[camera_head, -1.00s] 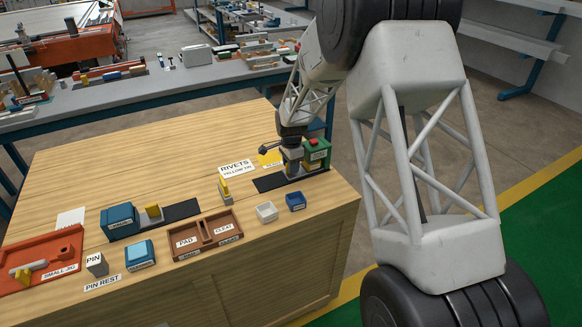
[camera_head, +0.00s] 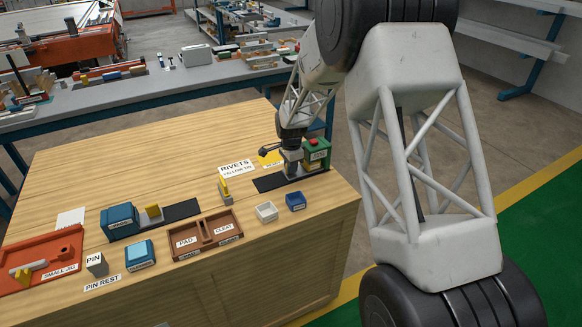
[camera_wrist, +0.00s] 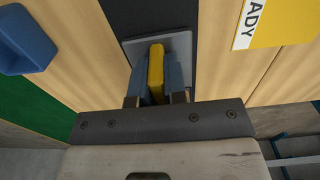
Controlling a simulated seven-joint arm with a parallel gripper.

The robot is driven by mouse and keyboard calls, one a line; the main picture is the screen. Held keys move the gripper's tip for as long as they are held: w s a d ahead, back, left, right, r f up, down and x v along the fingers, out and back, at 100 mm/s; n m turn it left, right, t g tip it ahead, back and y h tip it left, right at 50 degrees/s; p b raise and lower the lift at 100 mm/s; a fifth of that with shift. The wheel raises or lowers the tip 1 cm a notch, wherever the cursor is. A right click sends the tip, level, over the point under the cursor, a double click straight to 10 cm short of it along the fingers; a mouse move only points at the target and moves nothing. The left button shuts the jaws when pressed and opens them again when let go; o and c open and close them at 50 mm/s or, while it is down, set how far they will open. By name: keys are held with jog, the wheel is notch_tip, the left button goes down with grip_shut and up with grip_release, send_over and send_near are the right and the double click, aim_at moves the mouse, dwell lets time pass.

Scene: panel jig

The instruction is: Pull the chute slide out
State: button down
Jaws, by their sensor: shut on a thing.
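The chute slide shows in the wrist view as a grey plate (camera_wrist: 182,50) with an upright yellow tab (camera_wrist: 156,68), on a dark track (camera_wrist: 150,14). My gripper (camera_wrist: 155,84) is shut on the yellow tab, with one blue finger on each side of it. In the head view my gripper (camera_head: 292,168) is low over the dark track (camera_head: 268,183), beside a green box (camera_head: 317,150) with a red top. There the gripper hides most of the slide and the tab.
A blue bin (camera_head: 295,201) and a white bin (camera_head: 266,211) stand near the track, by the table's front edge. A yellow card (camera_wrist: 279,22) lies beside the track. Left are a brown tray (camera_head: 206,234) and a blue box (camera_head: 119,221) on another track. The table's back is clear.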

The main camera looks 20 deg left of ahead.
jog(key=s+a, duration=0.8)
jog(key=shift+s+a, duration=0.1)
jog(key=c, duration=1.2)
grip_release()
jog(key=shift+o, duration=0.2)
jog(key=shift+r, duration=0.15)
notch_tip(320, 180, up, 8)
jog(key=shift+f, duration=0.25)
